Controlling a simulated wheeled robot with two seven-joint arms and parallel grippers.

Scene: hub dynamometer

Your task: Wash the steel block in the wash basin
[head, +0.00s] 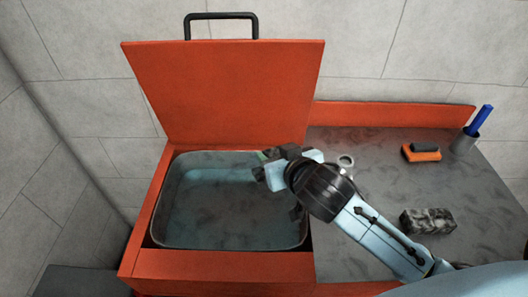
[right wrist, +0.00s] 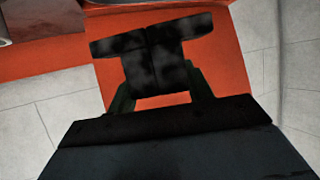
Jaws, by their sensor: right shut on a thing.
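The wash basin (head: 185,240) is a grey tub with bluish water in an orange frame. Its orange lid (head: 225,85) stands open at the back. My right gripper (head: 268,166) is over the basin's back right part. It is shut on a dark, mottled block, apparently the steel block (head: 262,173). In the right wrist view, the steel block (right wrist: 150,60) looks T-shaped and sits between the fingers of my right gripper (right wrist: 158,88). In the head view the gripper hides much of it, and I cannot tell whether it touches the water. My left gripper is not in view.
The lid's black handle (head: 221,16) is up against the tiled wall.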

